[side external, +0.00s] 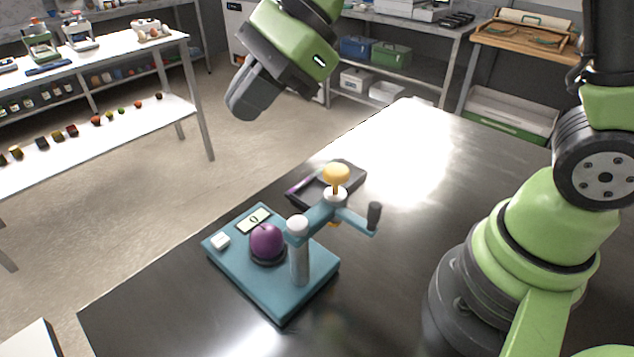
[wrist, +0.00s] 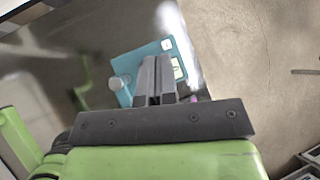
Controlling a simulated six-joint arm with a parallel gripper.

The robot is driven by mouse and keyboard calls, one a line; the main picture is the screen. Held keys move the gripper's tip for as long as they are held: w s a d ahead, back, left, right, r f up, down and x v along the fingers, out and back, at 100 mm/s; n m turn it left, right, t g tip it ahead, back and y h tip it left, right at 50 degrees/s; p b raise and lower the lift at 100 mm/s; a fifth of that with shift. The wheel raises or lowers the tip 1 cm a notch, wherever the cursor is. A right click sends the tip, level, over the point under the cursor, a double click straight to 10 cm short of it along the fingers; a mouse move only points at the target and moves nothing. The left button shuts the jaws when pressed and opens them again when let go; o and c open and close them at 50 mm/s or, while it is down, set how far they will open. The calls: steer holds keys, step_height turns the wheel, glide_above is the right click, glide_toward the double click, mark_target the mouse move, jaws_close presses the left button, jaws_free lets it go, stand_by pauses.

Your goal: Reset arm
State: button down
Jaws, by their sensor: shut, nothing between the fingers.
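My gripper (side external: 247,98) hangs in the air at the upper middle of the side view, above and behind the table. Its fingers are closed together with nothing between them. In the wrist view the shut fingers (wrist: 157,78) point toward the teal device. That teal device (side external: 285,290) stands on the dark table, well below my gripper, with a purple ball (side external: 266,241) on a dark round seat. It has a grey post, a teal arm with a dark handle (side external: 374,214), and a yellow piece (side external: 336,174) on top of the arm's white-rimmed ring.
A dark tray (side external: 358,180) with a purple item lies behind the device. The shiny table (side external: 430,200) is otherwise bare. A white shelf bench (side external: 100,140) with several small items stands at the left, and shelves with bins (side external: 391,54) stand at the back.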

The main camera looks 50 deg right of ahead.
steer(key=s+d+r+n+t+h, duration=0.1)
steer(key=s+d+r+n+h, duration=0.2)
steer(key=s+d+n, duration=0.3)
steer(key=s+d+r+n+t+h, duration=0.2)
steer(key=s+d+n, duration=0.3)
steer(key=s+n, duration=0.5)
steer(key=shift+s+d+r+h, duration=0.2)
steer(key=shift+d+r+h, duration=0.15)
steer(key=shift+r+h, duration=0.05)
stand_by(0.8)
